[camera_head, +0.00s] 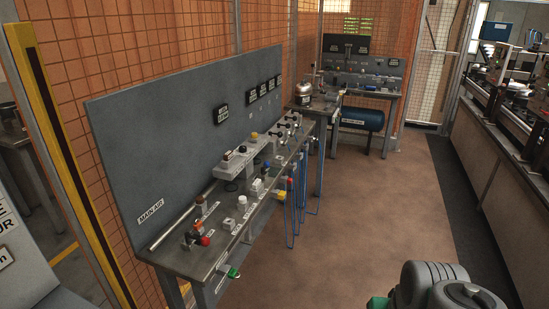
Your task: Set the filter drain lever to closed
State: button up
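A grey metal workbench (174,256) with a "MAIN AIR" label (151,211) on its back panel stands at left centre. Small valves and fittings line its top. Near its front end are a red knob (205,241) and an orange-brown fitting (198,226). A small green handle (233,272) sticks out at the front edge, beside a small white label. I cannot tell which of these parts is the filter drain lever, nor its position; the labels are too small to read. My gripper is not in view; only a grey part of my arm (430,284) shows at bottom right.
Blue hoses (291,215) hang from the bench's right edge. A second bench (385,93) with a blue tank (362,118) stands at the back. A long dark counter (490,170) runs along the right. The brown floor (385,210) between them is clear. A yellow post (55,130) stands at left.

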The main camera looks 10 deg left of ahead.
aim_at(266, 164)
jog(key=i, duration=3.05)
jog(key=u, duration=3.5)
jog(key=i, duration=0.5)
jog(key=u, duration=0.05)
